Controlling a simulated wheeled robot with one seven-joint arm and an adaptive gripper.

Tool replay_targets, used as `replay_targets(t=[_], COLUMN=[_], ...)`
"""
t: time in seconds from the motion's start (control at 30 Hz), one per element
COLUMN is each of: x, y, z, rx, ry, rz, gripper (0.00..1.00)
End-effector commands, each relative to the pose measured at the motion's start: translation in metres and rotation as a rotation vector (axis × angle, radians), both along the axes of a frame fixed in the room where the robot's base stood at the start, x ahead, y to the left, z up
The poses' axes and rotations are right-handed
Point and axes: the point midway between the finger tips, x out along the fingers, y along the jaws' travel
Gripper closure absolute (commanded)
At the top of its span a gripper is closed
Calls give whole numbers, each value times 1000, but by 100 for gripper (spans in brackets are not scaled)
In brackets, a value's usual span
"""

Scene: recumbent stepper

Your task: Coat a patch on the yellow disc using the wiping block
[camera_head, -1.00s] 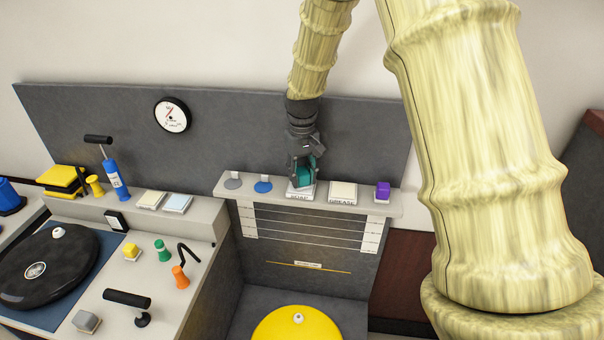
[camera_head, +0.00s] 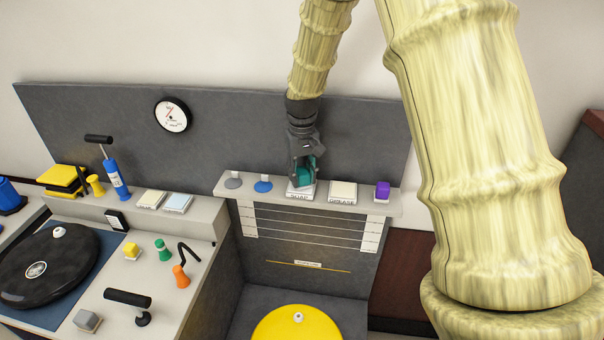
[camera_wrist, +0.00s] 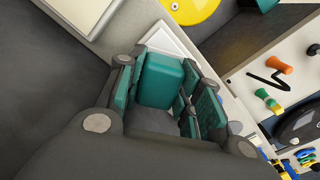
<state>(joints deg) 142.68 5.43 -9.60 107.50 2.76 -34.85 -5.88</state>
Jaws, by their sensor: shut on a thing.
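The yellow disc (camera_head: 275,328) lies low in the recess, cut off by the bottom of the head view. It also shows at the top of the wrist view (camera_wrist: 195,8). My gripper (camera_head: 304,177) is shut on the teal wiping block (camera_wrist: 160,82) and points down over the shelf. The block is at the white pad labelled SOAP (camera_head: 299,194). I cannot tell whether the block's underside touches the pad, since my gripper and the block hide that spot. Beside it on the right is the cream pad labelled GREASE (camera_head: 343,190).
The shelf (camera_head: 227,197) also carries a grey disc (camera_head: 233,182), a blue disc (camera_head: 263,186) and a purple block (camera_head: 383,189). A grey back panel (camera_head: 240,130) stands behind. The left counter holds a black disc (camera_head: 70,280), a black-handled lever (camera_head: 128,299) and several small parts.

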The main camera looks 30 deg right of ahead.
Motion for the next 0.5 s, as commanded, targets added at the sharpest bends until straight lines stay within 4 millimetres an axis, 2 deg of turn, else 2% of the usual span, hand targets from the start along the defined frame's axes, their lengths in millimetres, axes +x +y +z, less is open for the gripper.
replay_targets(t=[0.17,0.5], x=[-2,-1], y=[0,0], z=[-1,19], rx=[1,0], ry=[4,2], rz=[0,0], gripper=[84,84])
